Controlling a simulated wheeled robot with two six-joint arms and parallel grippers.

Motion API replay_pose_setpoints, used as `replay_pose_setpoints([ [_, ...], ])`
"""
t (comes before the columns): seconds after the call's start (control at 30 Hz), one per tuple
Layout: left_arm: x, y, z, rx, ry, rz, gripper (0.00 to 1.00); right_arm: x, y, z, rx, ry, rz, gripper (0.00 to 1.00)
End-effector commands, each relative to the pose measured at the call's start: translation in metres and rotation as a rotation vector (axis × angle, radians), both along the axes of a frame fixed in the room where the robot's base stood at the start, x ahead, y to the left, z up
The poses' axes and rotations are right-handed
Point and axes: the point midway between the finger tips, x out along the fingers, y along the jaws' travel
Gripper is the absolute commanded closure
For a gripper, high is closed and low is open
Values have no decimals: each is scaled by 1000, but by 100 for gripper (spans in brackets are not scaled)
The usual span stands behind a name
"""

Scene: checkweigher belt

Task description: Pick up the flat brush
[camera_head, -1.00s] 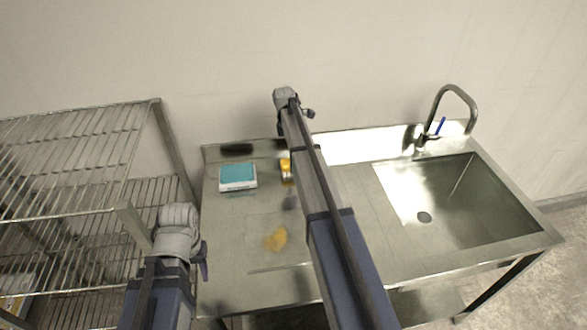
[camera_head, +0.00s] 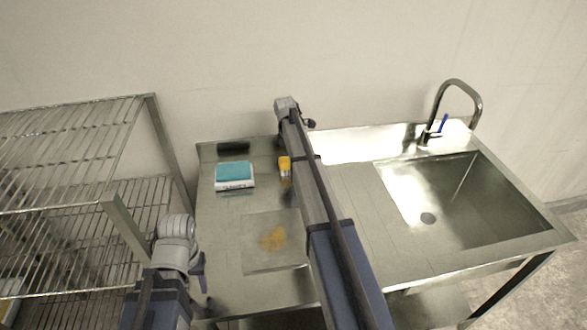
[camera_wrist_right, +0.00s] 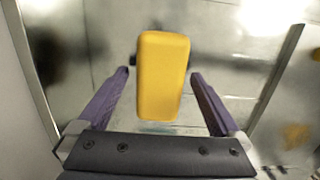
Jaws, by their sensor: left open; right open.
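The flat brush appears to be the yellow block-shaped item (camera_head: 285,164) on the steel counter, just left of my right arm in the head view; its bristles cannot be made out. In the right wrist view the yellow item (camera_wrist_right: 162,85) lies lengthwise between the two purple fingers. My right gripper (camera_wrist_right: 160,74) is open around it, with a visible gap on each side. In the head view the right gripper is mostly hidden behind its wrist. My left gripper (camera_head: 204,278) is open and empty, low at the counter's left edge, away from the yellow item.
A teal-topped white block (camera_head: 235,175) sits left of the yellow item. A flat sheet (camera_head: 257,257) with orange-yellow crumbs (camera_head: 273,238) lies nearer me. A wire rack (camera_head: 75,150) stands left; a sink (camera_head: 455,205) with a tap (camera_head: 455,88) is at right.

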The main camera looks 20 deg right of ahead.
Motion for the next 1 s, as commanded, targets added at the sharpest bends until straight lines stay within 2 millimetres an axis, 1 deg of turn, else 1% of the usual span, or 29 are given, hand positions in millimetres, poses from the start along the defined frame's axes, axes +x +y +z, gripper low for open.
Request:
replay_pose_setpoints([
  [0.07, 0, 0, 1, 0, 0, 0, 50, 0, 0, 1, 0, 0, 0, 0],
  [0.17, 0, 0, 1, 0, 0, 0, 50, 0, 0, 1, 0, 0, 0, 9],
  [0.9, 0, 0, 1, 0, 0, 0, 50, 0, 0, 1, 0, 0, 0, 92],
  [1.0, 0, 0, 1, 0, 0, 0, 50, 0, 0, 1, 0, 0, 0, 92],
])
